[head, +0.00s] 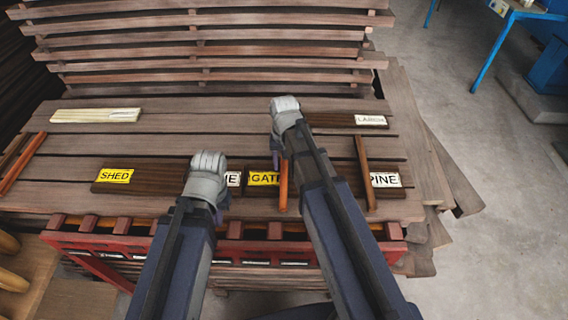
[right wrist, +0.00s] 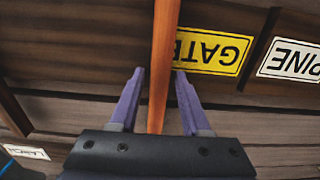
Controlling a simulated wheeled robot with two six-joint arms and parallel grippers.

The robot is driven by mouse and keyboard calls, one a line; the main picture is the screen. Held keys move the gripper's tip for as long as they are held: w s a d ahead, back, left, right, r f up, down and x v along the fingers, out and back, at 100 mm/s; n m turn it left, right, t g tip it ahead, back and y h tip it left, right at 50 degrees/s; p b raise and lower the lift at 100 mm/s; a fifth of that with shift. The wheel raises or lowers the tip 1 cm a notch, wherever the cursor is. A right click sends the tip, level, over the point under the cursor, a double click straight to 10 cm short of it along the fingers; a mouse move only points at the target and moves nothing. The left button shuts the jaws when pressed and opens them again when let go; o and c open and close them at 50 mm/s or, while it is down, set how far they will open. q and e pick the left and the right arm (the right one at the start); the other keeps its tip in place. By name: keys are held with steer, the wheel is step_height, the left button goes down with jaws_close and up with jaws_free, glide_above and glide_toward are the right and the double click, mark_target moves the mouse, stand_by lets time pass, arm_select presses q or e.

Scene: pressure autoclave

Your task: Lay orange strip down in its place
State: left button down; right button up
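An orange strip (head: 283,187) lies lengthwise across the front boards, beside the yellow GATE label (head: 263,179). My right arm hides its far part in the head view. In the right wrist view the strip (right wrist: 160,60) runs between the two purple fingers of my right gripper (right wrist: 159,73), with a gap on each side. That gripper is open around or just above it; the exact height cannot be told. My left gripper (head: 217,208) is over the front boards, left of the strip; its fingers are mostly hidden.
Dark boards carry SHED (head: 115,176), PINE (head: 385,180) and LARCH (head: 371,120) labels. A cream piece (head: 95,115) lies back left. Other strips lie at the left (head: 22,163) and right (head: 365,172). A board stack rises behind; a red rack (head: 125,243) stands in front.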

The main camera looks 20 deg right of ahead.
mark_target(284, 166)
steer(key=shift+o, duration=0.6)
steer(key=shift+r, duration=0.1)
step_height(284, 166, up, 12)
steer(key=p, duration=1.2)
steer(key=s+a+n+h, duration=0.1)
steer(key=s+a+n, duration=0.5)
steer(key=s+a, duration=0.4)
steer(key=s, duration=0.4)
steer(key=shift+s+a+r+n, duration=0.15)
steer(key=shift+a+n, duration=0.1)
steer(key=shift+n, duration=0.15)
